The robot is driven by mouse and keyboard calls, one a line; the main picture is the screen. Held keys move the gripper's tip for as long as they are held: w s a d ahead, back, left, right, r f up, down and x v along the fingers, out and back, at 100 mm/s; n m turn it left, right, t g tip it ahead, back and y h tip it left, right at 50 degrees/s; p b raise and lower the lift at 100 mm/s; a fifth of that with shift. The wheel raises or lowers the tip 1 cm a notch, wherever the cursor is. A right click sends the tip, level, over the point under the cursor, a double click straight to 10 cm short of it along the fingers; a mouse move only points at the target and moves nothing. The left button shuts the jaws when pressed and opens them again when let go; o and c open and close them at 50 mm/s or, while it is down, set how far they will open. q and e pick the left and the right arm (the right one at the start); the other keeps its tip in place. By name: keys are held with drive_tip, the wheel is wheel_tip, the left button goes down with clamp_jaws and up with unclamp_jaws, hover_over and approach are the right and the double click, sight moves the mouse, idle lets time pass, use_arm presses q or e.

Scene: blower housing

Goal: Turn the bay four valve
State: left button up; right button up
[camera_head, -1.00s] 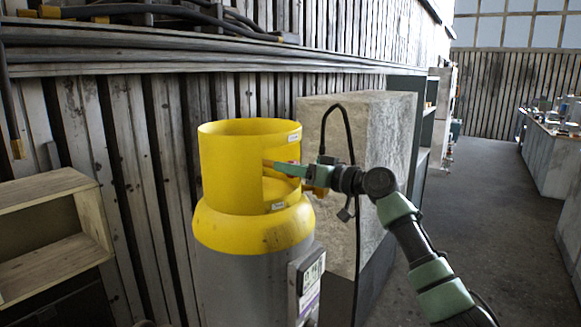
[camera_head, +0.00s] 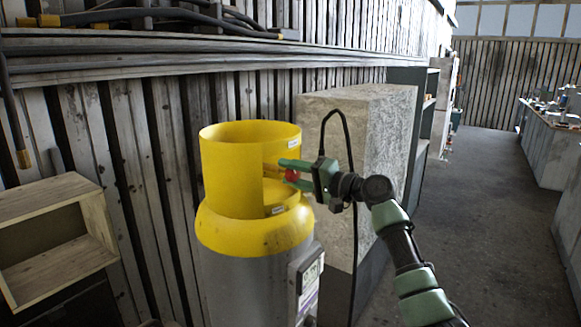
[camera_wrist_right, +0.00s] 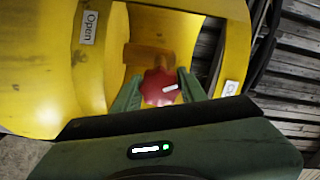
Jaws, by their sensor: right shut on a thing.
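The valve is a red knob (camera_head: 292,175) with a white mark, inside the cut-out of a yellow collar (camera_head: 230,170) on top of a grey cylinder (camera_head: 245,285). My right gripper (camera_head: 285,171) reaches into the cut-out from the right, with its green fingers on either side of the knob. In the right wrist view the red knob (camera_wrist_right: 160,88) sits between the two fingertips, which are shut on it. A label reading "Open" (camera_wrist_right: 88,27) is on the collar's left part there; a second label (camera_wrist_right: 231,88) is at the right, too small to read. My left gripper is not in view.
A concrete block (camera_head: 375,150) with a black cable stands close behind the cylinder. A wooden shelf box (camera_head: 75,190) is at the left, and a slatted wall runs behind. The floor (camera_head: 480,220) on the right is clear.

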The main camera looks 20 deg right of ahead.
drive_tip(key=m+p, duration=0.1)
drive_tip(key=m, duration=0.1)
drive_tip(key=m+p, duration=0.1)
drive_tip(key=m, duration=0.1)
drive_tip(key=shift+r+p, duration=0.25)
drive_tip(key=shift+p, duration=0.1)
drive_tip(key=shift+f+m+p, duration=0.1)
drive_tip(key=shift+m+p, duration=0.45)
drive_tip(key=shift+m, duration=0.45)
drive_tip(key=shift+f, duration=0.1)
drive_tip(key=o, duration=1.4)
drive_tip(key=shift+d, duration=0.1)
drive_tip(key=shift+c, duration=0.2)
drive_tip(key=shift+f, duration=0.1)
